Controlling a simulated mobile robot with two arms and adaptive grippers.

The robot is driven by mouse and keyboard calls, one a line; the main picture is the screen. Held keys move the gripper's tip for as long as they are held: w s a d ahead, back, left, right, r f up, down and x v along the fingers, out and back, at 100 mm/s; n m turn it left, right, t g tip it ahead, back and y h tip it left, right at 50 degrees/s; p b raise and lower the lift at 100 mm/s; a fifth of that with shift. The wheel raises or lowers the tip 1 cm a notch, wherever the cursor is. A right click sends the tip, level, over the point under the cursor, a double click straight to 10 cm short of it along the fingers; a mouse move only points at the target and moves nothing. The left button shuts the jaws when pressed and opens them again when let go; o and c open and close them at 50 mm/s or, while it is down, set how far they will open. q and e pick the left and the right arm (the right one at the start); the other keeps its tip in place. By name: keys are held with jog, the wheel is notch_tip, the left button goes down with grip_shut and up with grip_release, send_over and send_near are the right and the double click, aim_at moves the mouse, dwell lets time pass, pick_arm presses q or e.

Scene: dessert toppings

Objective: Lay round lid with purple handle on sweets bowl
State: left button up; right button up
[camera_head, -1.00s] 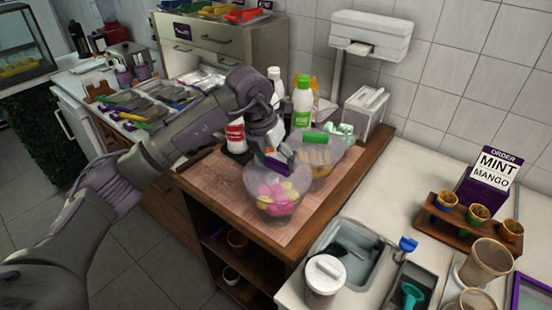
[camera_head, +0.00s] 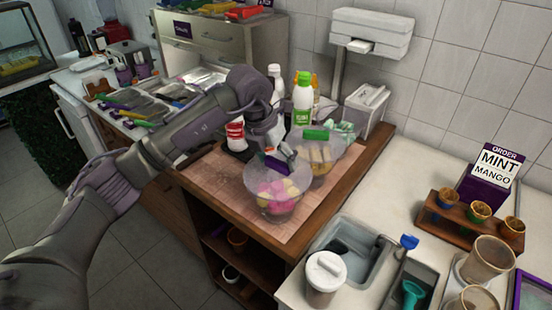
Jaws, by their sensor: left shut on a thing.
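The sweets bowl (camera_head: 275,208) is clear and holds pink and yellow sweets. It stands on the wooden counter in the middle of the head view. A clear round lid with a purple handle (camera_head: 276,163) is over the top of this bowl. My left gripper (camera_head: 281,152) is shut on the purple handle from behind and above. The lid's clear edge blends with the bowl's rim, so I cannot tell whether they touch. My right gripper is not in view.
A second clear bowl (camera_head: 318,172) with a green-handled lid (camera_head: 316,134) stands close behind to the right. Bottles (camera_head: 303,101) and a napkin box (camera_head: 367,107) are at the back. A sink (camera_head: 352,252) and a white-lidded cup (camera_head: 325,275) are in front right.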

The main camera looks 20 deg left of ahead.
pick_arm(q)
jog(key=shift+f, duration=0.1)
jog(key=o, duration=1.1)
jog(key=shift+r+p, duration=2)
jog(key=shift+r, duration=1.6)
jog(key=shift+f, duration=0.1)
